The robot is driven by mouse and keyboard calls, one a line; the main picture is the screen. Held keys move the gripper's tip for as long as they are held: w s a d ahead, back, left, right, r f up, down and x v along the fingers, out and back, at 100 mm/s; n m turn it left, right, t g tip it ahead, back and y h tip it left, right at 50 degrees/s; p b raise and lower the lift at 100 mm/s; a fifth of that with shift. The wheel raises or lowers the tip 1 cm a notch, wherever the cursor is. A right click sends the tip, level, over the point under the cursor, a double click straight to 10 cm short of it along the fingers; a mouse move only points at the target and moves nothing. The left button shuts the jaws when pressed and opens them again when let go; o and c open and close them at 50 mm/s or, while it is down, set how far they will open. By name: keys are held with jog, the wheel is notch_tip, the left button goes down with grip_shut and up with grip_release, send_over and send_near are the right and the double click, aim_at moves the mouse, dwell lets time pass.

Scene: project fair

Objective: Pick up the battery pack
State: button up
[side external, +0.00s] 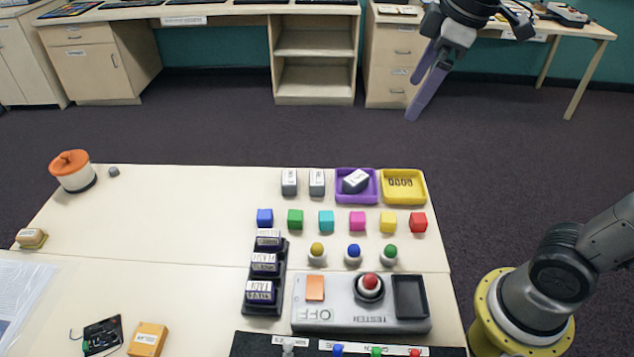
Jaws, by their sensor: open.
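My gripper (421,92) hangs high at the top right, above and beyond the table's far edge. Its lilac fingers point down and left, open with nothing between them, well apart from everything on the table. No label clearly reads as battery pack. Candidates are the dark navy packs with white labels, standing in a black rack (283,287): a front pack (260,292), a middle pack (264,262) and a back pack (268,237). Other labelled blocks are an orange box (147,339) at the front left and grey blocks (289,182) at the back.
A grey tester (345,323) with a red button (370,283) and empty dark recess stands right of the rack. Coloured cubes (326,221) and knobs (353,255) lie behind it. A purple tray (343,172) holds a grey block, beside a yellow tray (421,200). The table's left middle is clear.

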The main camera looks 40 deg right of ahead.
jog(key=w+a+f+n+g, duration=0.1)
jog(key=w+a+n, duration=0.1)
jog(key=w, duration=0.5)
jog(key=n+g, duration=0.1)
jog(key=g, duration=0.2)
send_over(317, 177)
notch_tip(317, 177, down, 18)
jog(key=shift+s+f, duration=0.1)
jog(key=shift+f, duration=3)
jog(key=c, duration=1.4)
jog(key=shift+r, duration=0.15)
